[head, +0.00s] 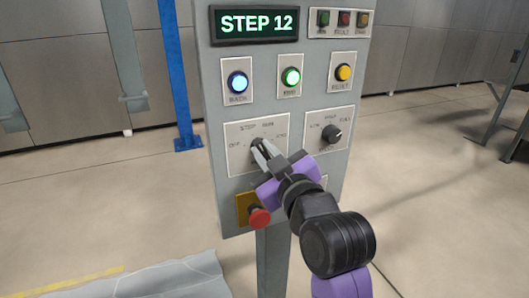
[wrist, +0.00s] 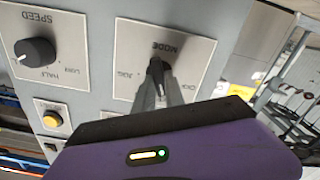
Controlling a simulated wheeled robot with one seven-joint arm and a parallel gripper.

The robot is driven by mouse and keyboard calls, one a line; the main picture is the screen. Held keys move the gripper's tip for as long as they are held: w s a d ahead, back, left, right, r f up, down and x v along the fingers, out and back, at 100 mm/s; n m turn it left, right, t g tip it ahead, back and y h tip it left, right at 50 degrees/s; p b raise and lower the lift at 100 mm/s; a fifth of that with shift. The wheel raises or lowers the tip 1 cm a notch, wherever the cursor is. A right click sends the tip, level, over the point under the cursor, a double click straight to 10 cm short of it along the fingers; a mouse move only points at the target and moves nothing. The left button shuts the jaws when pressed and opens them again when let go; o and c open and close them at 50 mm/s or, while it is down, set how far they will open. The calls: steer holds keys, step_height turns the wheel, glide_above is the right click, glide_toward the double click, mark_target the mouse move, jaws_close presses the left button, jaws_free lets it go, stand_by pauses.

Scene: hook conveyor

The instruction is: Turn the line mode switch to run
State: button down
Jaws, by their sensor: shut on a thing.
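The line mode switch (head: 257,144) is a small dark knob on a light plate (head: 236,162) at the lower left of the grey control panel. The plate carries position labels around the knob, among them STEP and RUN along the top. My gripper (head: 262,152) reaches it from the lower right and is shut on the knob. In the wrist view the panel appears upside down, and the dark knob (wrist: 156,68) sits between my gripper's grey fingertips (wrist: 158,84). The fingers partly hide the knob, so I cannot tell which label it points at. The display (head: 257,23) reads STEP 12.
A speed knob (head: 331,134) is close on the right. A red mushroom button (head: 259,217) is below my gripper. Blue (head: 237,82), green (head: 290,77) and yellow (head: 343,72) buttons are above. A blue post (head: 174,75) stands behind on the left.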

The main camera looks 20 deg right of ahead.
steer(key=shift+m, duration=0.3)
steer(key=m, duration=0.4)
steer(key=shift+d, duration=0.15)
steer(key=m, duration=0.5)
steer(key=shift+d, duration=0.1)
stand_by(0.4)
steer(key=c, duration=1.4)
jaws_free()
